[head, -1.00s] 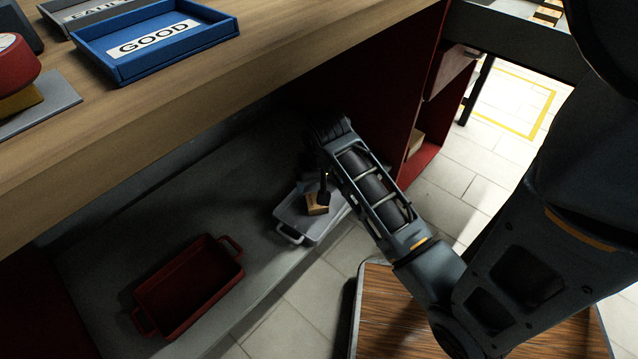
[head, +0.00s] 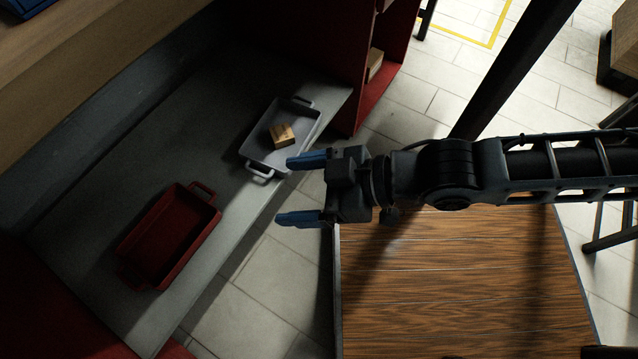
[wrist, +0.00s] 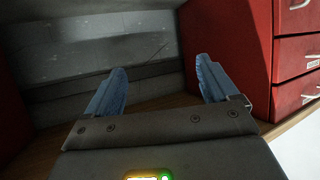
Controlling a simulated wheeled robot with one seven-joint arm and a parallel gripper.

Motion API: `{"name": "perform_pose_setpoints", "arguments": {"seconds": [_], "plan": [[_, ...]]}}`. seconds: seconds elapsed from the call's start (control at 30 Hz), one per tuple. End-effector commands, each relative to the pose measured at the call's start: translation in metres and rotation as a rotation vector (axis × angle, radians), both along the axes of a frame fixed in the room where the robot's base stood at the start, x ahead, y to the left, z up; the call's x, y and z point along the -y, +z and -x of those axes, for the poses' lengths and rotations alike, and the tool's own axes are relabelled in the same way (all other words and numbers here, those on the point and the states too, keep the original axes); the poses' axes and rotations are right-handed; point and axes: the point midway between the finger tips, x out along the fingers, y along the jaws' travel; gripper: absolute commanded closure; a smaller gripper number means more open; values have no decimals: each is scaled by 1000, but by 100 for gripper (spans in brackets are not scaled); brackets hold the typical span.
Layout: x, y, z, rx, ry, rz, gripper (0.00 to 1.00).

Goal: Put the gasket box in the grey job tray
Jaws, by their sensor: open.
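The gasket box (head: 282,135), a small tan carton, lies inside the grey job tray (head: 255,158) on the low grey shelf in the head view. It sits apart from my gripper. My gripper (head: 300,190) is open and empty, its two blue fingers pointing left, to the right of and nearer than the tray. In the wrist view my fingers (wrist: 160,90) are spread with nothing between them. The box and the grey tray do not show in the wrist view.
A red tray (head: 170,238) stands on the same shelf, left of the grey one. A wooden-topped surface (head: 460,285) lies below my arm. Red drawers (wrist: 298,60) stand at the right in the wrist view. A tan box (head: 375,63) sits in the red cabinet.

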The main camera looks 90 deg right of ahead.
Motion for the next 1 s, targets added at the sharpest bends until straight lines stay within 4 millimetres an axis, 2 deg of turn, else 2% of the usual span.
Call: {"name": "perform_pose_setpoints", "arguments": {"seconds": [0.1,0.2,0.3,0.8,1.0], "plan": [[-21,33,18,82,69,4,13],[-30,53,25,133,99,4,13],[-34,62,29,159,111,5,13],[-34,64,29,165,112,5,13],[-34,64,29,164,112,5,30]]}}
